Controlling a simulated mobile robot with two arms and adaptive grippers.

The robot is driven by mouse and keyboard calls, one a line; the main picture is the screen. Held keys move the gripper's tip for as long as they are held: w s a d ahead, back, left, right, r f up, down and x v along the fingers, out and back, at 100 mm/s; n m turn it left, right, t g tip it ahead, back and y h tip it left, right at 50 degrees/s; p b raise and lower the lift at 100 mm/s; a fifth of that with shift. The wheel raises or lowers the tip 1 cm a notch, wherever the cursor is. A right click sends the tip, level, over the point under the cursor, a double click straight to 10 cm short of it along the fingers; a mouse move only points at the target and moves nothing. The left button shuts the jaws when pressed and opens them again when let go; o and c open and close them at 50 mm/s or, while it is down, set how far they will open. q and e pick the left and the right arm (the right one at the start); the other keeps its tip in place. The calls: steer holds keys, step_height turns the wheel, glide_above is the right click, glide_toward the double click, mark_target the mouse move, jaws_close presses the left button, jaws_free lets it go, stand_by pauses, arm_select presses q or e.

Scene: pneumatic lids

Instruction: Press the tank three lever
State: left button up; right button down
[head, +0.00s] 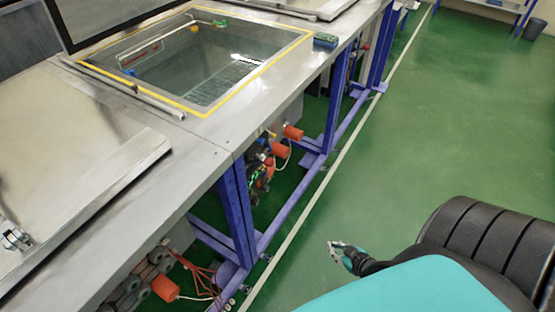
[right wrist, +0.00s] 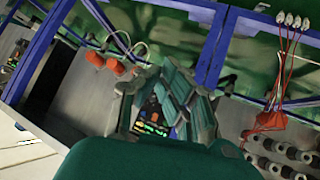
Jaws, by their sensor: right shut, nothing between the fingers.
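An open tank (head: 212,75) with a yellow-edged opening is sunk in the grey bench at the upper left of the head view. A flat metal lid (head: 75,150) covers the nearer part of the bench. No label shows, so I cannot tell which tank is three or which part is its lever. Several small metal fittings (right wrist: 292,20) with red tubes sit on the blue frame in the right wrist view. My right gripper (head: 338,247) is shut and empty, out over the green floor, apart from the bench. Its fingers also show in the right wrist view (right wrist: 165,82). My left gripper is out of view.
Blue legs (head: 237,205) and a low blue rail run along the bench's side. Orange cylinders (head: 293,132), hoses and red tubes (head: 200,278) crowd the space beneath.

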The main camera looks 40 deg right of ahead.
steer(key=w+r+n+t+y, duration=0.1)
steer(key=w+r+t, duration=0.25)
steer(key=r, duration=0.55)
steer(key=w+r+n+t+y, duration=0.1)
steer(key=w+r+t+y, duration=0.1)
steer(key=w+r, duration=0.5)
steer(key=a+r+n+t+y, duration=0.1)
steer(key=a+r+y, duration=0.1)
steer(key=r, duration=0.6)
steer(key=a+r+n+t+y, duration=0.1)
steer(key=a+r+y, duration=0.1)
steer(key=r, duration=0.7)
steer(key=shift+a+n+b, duration=0.3)
steer(key=shift+a+b, duration=0.1)
steer(key=shift+a, duration=0.15)
steer(key=w+a+f+p, duration=0.1)
steer(key=w+a+f, duration=0.2)
steer(key=w, duration=0.7)
steer(key=shift+w, duration=0.4)
steer(key=shift+a, duration=0.1)
